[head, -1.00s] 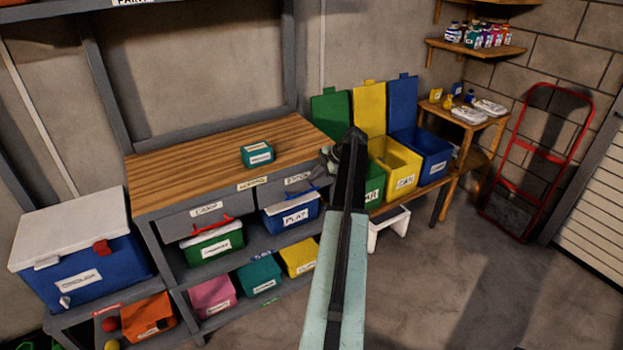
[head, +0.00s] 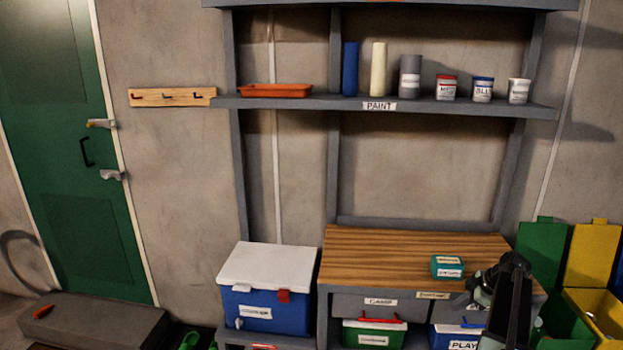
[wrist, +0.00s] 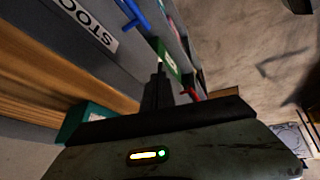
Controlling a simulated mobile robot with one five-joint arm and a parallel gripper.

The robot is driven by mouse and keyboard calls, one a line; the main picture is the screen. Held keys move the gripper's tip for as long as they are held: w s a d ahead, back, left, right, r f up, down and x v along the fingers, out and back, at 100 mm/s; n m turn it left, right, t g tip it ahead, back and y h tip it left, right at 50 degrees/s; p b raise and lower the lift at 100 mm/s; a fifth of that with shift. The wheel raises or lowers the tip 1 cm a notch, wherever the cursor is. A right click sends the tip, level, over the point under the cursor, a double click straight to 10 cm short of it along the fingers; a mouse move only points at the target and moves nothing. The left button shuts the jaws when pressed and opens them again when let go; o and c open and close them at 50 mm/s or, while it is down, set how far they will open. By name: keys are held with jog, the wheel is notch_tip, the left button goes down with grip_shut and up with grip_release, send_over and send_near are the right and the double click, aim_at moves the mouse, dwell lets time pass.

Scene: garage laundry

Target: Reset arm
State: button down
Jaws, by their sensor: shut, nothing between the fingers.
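My arm reaches in from the lower right of the head view. My gripper (head: 468,300) is at its far end, small and dark, in front of the right part of the workbench (head: 400,240). In the wrist view my gripper (wrist: 158,85) shows dark fingers together with nothing between them. A teal box with a white label (head: 447,267) stands on the wooden top, left of my arm and apart from it.
A blue cooler with a white lid (head: 268,268) stands left of the bench. Green (head: 541,255) and yellow (head: 592,255) lidded bins stand at the right. Paint tins line the shelf (head: 300,102) above. A green door (head: 70,150) is at far left.

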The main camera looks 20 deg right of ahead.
jog(key=w+a+m+g+p, duration=0.1)
jog(key=w+a+m+g, duration=0.15)
jog(key=a, duration=1.35)
jog(key=w+a+m+g, duration=0.1)
jog(key=w+a+m, duration=0.15)
jog(key=a, duration=1.25)
jog(key=s+a+m+h, duration=0.1)
jog(key=s+a+m, duration=0.1)
jog(key=a, duration=0.9)
jog(key=s+a+m+g+h+p, duration=0.1)
jog(key=s+a, duration=0.3)
jog(key=a, duration=0.7)
jog(key=shift+a+f+m+h, duration=0.3)
jog(key=shift+a+m+h, duration=0.1)
jog(key=shift+m, duration=0.3)
jog(key=shift+s+d+g, duration=0.1)
jog(key=shift+g, duration=0.15)
